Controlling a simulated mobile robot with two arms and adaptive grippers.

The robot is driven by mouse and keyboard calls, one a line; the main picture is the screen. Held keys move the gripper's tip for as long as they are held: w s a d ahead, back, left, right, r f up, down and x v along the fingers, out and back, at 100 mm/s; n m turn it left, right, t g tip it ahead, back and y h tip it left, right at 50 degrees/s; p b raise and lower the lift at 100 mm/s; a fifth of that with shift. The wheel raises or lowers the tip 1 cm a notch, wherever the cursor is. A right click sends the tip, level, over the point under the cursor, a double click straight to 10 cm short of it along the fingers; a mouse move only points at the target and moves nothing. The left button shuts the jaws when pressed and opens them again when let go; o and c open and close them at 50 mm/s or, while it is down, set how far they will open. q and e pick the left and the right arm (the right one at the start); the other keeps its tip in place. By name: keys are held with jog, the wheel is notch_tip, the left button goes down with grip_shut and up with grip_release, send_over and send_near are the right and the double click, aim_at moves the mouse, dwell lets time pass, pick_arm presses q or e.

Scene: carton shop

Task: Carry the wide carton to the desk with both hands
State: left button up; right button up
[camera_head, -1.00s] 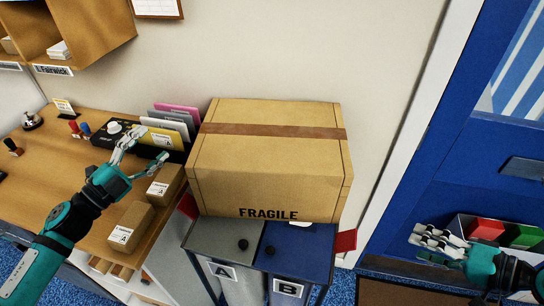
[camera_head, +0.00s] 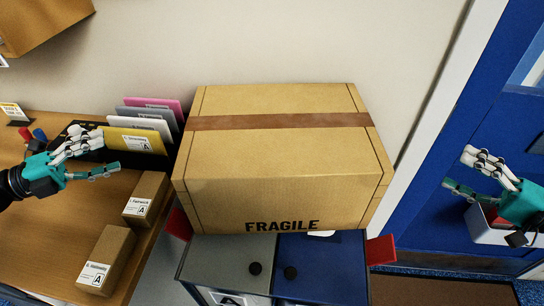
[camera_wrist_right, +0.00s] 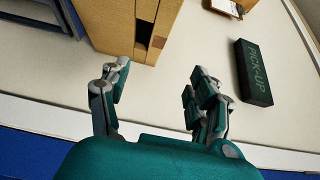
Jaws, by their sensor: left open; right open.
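The wide carton (camera_head: 285,160) is a large brown box with a brown tape strip and "FRAGILE" on its front. In the head view it sits level on top of a stand with a grey half (camera_head: 225,262) and a blue half (camera_head: 325,268). My left gripper (camera_head: 106,152) is open and empty, left of the carton above the desk (camera_head: 60,215). My right gripper (camera_head: 458,169) is open and empty, to the carton's right and apart from it.
Small parcels (camera_head: 148,198) (camera_head: 107,260) lie on the desk's right part, with upright envelopes (camera_head: 135,140) behind. A red flap (camera_head: 381,250) sticks out below the carton's right side. A blue door (camera_head: 430,130) stands at the right. The wrist view shows a PICK-UP sign (camera_wrist_right: 253,72).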

pick_arm(q)
jog(key=x, duration=1.7)
jog(key=shift+w+f, duration=0.2)
jog(key=shift+w, duration=0.2)
pick_arm(e)
jog(key=x, duration=1.8)
jog(key=shift+f, duration=0.25)
jog(key=shift+w, duration=0.1)
pick_arm(q)
grip_shut()
pick_arm(e)
grip_shut()
